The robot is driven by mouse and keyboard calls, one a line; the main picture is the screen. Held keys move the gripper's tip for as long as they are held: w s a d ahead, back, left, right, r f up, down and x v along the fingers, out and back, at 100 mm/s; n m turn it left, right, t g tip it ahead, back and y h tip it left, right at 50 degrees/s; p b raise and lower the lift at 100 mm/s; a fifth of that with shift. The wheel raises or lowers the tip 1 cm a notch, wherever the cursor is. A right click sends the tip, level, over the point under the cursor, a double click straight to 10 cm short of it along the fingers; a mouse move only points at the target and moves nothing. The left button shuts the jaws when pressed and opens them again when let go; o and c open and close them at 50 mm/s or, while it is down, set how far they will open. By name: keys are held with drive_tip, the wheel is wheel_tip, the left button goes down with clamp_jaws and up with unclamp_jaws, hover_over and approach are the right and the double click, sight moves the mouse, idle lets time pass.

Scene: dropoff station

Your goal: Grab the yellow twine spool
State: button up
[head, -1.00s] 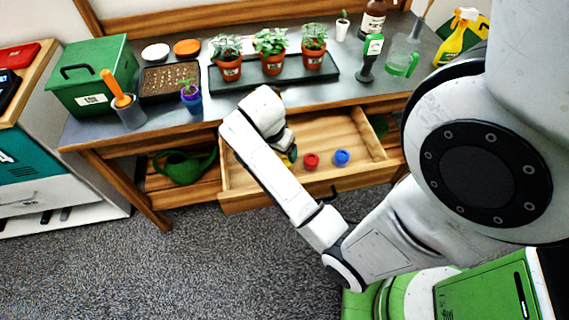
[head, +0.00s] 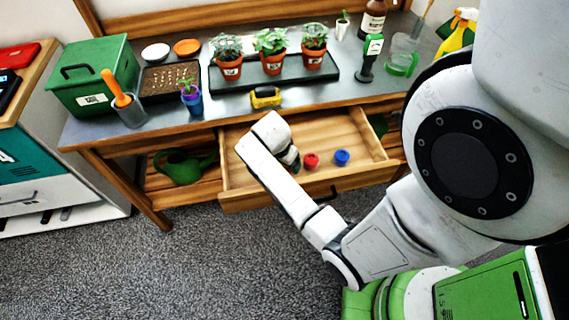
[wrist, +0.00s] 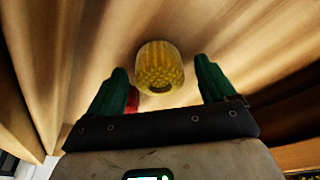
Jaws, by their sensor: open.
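The yellow twine spool (wrist: 160,66) lies in the open drawer and shows in the wrist view, just ahead of and between my green fingertips. My gripper (wrist: 160,74) is open, with a finger on either side of the spool and visible gaps to it. In the head view my arm hides the yellow spool and nearly all of the gripper. A red spool (head: 311,160) and a blue spool (head: 342,158) sit in the drawer to the right of my wrist. A bit of red (wrist: 132,99) also shows beside the left finger in the wrist view.
The wooden drawer (head: 365,130) is pulled out below the grey bench top (head: 335,92). A yellow-and-black object (head: 265,97) lies near the bench's front edge, above my wrist. A green watering can (head: 183,167) stands on the shelf left of the drawer.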

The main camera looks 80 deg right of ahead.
drive_tip(key=shift+f, duration=0.1)
drive_tip(key=c, duration=1.1)
